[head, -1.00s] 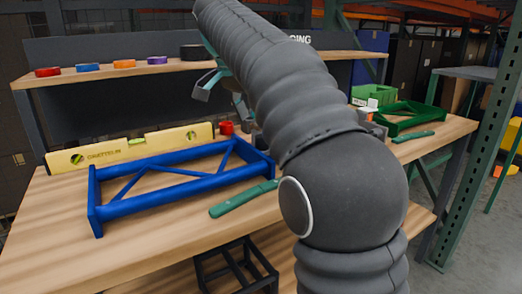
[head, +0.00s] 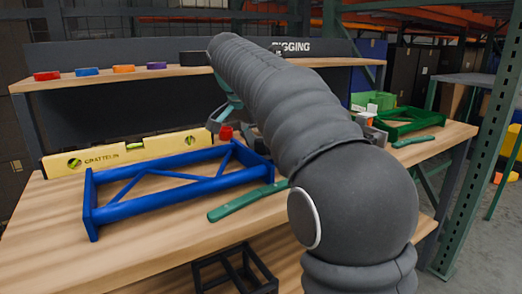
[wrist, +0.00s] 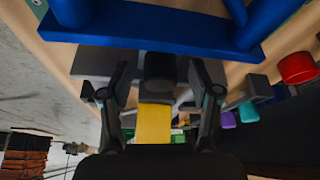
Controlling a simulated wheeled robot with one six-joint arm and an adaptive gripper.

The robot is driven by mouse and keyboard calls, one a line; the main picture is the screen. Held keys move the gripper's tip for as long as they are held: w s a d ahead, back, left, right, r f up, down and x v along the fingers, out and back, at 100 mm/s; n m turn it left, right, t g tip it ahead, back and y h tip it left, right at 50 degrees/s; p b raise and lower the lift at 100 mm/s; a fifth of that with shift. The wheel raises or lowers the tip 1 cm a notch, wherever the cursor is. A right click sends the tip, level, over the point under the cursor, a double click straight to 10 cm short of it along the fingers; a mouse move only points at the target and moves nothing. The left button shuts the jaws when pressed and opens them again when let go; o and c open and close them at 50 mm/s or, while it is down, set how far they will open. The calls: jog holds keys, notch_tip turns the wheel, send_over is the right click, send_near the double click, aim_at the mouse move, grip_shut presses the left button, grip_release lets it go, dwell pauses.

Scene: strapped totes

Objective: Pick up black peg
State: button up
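In the wrist view a short black cylinder, which looks like the black peg (wrist: 158,68), sits between the two fingers of my gripper (wrist: 159,66). The fingers are spread, with a gap on each side of the peg, and I see no contact. How far the peg reaches in depth between the fingers I cannot tell. In the head view my arm hides the peg. There only a part of my gripper (head: 220,116) shows past the arm, low over the bench near a red peg (head: 226,133).
A blue frame (head: 175,181) lies on the wooden bench (head: 150,245), close to the gripper in the wrist view. A yellow level (head: 125,151) stands behind it. A green-handled tool (head: 245,201) lies in front. Red (wrist: 298,67), teal (wrist: 248,112) and purple (wrist: 228,119) pegs are off to one side.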

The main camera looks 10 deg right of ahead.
aim_at(259, 140)
grip_shut()
notch_tip(259, 140, up, 15)
jog(key=p, duration=0.4)
dwell(0.8)
